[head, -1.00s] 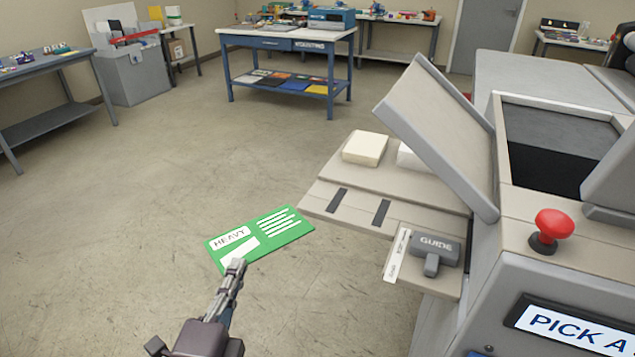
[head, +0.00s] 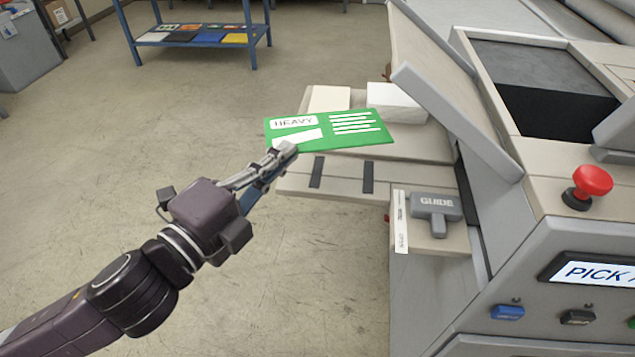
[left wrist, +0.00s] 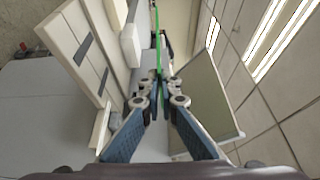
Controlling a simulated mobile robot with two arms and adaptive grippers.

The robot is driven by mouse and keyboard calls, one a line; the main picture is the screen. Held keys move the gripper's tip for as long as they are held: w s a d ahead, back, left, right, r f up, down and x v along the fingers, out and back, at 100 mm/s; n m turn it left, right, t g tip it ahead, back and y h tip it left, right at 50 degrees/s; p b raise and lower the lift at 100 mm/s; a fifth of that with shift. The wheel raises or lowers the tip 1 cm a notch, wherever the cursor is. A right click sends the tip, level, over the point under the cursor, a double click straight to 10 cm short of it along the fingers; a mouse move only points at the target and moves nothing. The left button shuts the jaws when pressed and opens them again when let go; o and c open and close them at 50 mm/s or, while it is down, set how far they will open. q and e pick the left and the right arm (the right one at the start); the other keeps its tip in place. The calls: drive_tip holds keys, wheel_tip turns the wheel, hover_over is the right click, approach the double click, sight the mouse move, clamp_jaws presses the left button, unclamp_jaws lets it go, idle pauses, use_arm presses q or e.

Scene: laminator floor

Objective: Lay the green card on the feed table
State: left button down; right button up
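The green card (head: 345,136), marked HEAVY, is held by its near left edge in my left gripper (head: 284,152). In the left wrist view the card (left wrist: 158,50) shows edge-on between the closed fingertips (left wrist: 161,80). In the head view the card overlaps the feed table (head: 335,188), a beige shelf with two dark strips on the machine's left side. The card appears held above the table; the exact gap is hard to tell. The feed table also shows in the left wrist view (left wrist: 72,40). My right gripper is not in view.
A cream block (head: 328,98) and a white block (head: 396,103) lie at the back of the feed table. A grey GUIDE handle (head: 435,208) sits at its front right. A raised panel (head: 455,120) and a red button (head: 592,182) are to the right. Open floor lies left.

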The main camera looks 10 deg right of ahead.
sight(308, 144)
use_arm(q)
drive_tip(key=d+m+g+h, duration=0.1)
drive_tip(key=d+r+m+g+h, duration=0.1)
drive_tip(key=d+m+g+h, duration=0.1)
drive_tip(key=d, duration=0.1)
drive_tip(key=shift+s+r+g, duration=0.1)
drive_tip(key=shift+r+g, duration=0.2)
drive_tip(key=shift+r, duration=0.1)
drive_tip(key=shift+w+m+g+h, duration=0.25)
drive_tip(key=shift+m+g+h, duration=0.05)
drive_tip(key=shift+m+g, duration=0.1)
drive_tip(key=w+a, duration=0.1)
drive_tip(key=a, duration=0.1)
drive_tip(key=w+a+r, duration=0.1)
drive_tip(key=w, duration=0.1)
drive_tip(key=w+a+r+p, duration=0.1)
drive_tip(key=w+a, duration=0.1)
drive_tip(key=shift+a+r, duration=0.15)
drive_tip(key=shift+a, duration=0.15)
wheel_tip(308, 144, down, 20)
drive_tip(key=b, duration=0.2)
drive_tip(key=shift+w+a+r, duration=0.2)
drive_tip(key=shift+w+a, duration=0.05)
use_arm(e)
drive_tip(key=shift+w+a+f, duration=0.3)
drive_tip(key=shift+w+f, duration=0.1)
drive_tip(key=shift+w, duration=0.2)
